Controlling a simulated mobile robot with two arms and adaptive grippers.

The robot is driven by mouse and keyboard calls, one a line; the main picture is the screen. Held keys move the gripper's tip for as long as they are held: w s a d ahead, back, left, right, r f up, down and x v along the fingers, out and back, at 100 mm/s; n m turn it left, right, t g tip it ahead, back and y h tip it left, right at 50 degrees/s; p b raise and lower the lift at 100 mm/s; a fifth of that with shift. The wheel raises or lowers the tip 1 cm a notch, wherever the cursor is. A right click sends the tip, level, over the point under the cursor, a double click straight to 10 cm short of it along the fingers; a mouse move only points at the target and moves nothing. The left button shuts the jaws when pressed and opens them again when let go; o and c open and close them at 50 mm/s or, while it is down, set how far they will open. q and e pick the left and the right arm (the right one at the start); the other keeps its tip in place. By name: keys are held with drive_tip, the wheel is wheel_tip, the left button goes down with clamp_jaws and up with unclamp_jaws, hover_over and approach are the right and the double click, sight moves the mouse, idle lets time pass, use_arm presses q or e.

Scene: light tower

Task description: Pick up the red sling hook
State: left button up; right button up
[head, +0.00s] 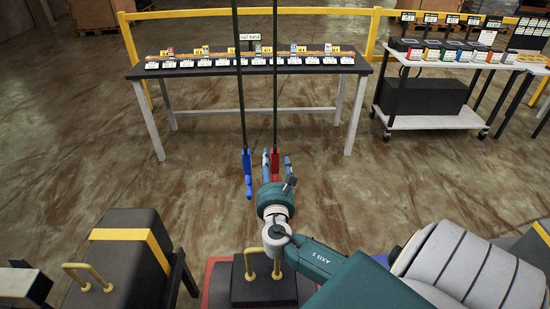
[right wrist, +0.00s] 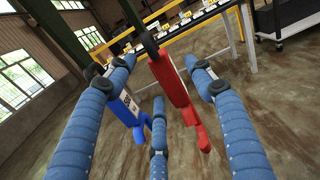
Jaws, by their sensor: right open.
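The red sling hook (head: 275,163) hangs upright from a dark vertical line in the middle of the head view. It also shows in the right wrist view (right wrist: 174,88), in the gap between the blue fingers. My right gripper (head: 278,160) is open around or just short of the red hook; I cannot tell how deep the hook sits between the fingers. No finger is clearly pressed on it. A blue sling hook (head: 247,170) hangs close by on the left, and in the right wrist view (right wrist: 128,105) it shows behind the left finger. My left gripper is not in view.
A dark table (head: 200,72) with rows of labelled items stands behind the hooks, before a yellow rail (head: 215,12). A cart (head: 430,121) stands at the right. Black blocks with yellow handles (head: 125,255) (head: 263,290) are near me. The floor between is clear.

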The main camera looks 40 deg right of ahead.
sight(273, 159)
drive_tip(key=x, duration=0.4)
drive_tip(key=shift+d+f, duration=0.1)
drive_tip(key=shift+s, duration=0.1)
drive_tip(key=c, duration=0.3)
clamp_jaws()
drive_tip(key=shift+r, duration=0.3)
